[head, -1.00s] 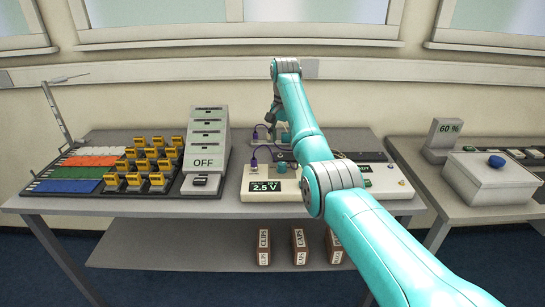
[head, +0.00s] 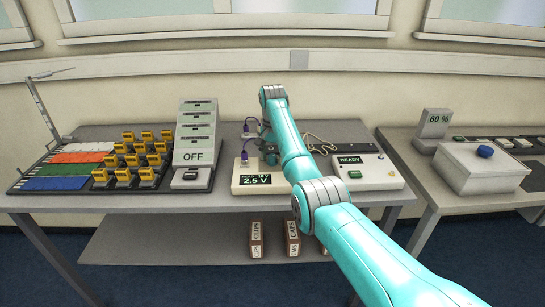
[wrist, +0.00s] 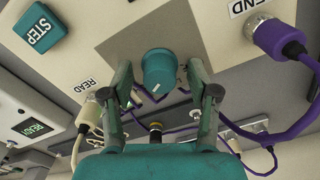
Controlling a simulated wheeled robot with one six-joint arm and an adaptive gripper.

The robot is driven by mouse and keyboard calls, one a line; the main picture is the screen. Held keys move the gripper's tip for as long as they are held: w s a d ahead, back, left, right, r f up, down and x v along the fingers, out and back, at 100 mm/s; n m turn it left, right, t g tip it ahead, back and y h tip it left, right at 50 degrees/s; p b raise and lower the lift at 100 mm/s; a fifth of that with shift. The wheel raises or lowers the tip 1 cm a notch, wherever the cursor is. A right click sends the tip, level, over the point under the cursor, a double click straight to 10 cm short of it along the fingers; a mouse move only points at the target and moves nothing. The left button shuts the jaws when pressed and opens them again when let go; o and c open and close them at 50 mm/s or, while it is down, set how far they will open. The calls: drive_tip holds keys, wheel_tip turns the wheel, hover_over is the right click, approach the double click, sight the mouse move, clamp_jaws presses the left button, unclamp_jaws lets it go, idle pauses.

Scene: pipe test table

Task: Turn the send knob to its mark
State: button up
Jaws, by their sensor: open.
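The teal send knob (wrist: 157,72) shows in the wrist view on a cream panel, with a short white line on its face. My gripper (wrist: 160,86) is open, with one finger on each side of the knob; whether either touches it I cannot tell. The SEND label (wrist: 247,6) is partly cut off at the top, beside a purple plug (wrist: 280,36). In the head view the meter box (head: 262,180) reads 2.5 V. My arm covers much of the area beside it, and my gripper is mostly hidden there.
Purple and pale cables (wrist: 240,128) run close to my fingers. A STEP button (wrist: 39,29) and a READ plug (wrist: 88,115) are nearby. Right of my arm is a READY box (head: 362,170). Left are an OFF unit (head: 196,152) and yellow clips (head: 146,172).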

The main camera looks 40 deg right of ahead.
clamp_jaws()
drive_tip(key=shift+n, duration=0.3)
drive_tip(key=n, duration=1.1)
drive_tip(key=shift+n, duration=0.4)
drive_tip(key=n, duration=1.1)
drive_tip(key=shift+a, duration=0.1)
drive_tip(key=shift+n, duration=0.4)
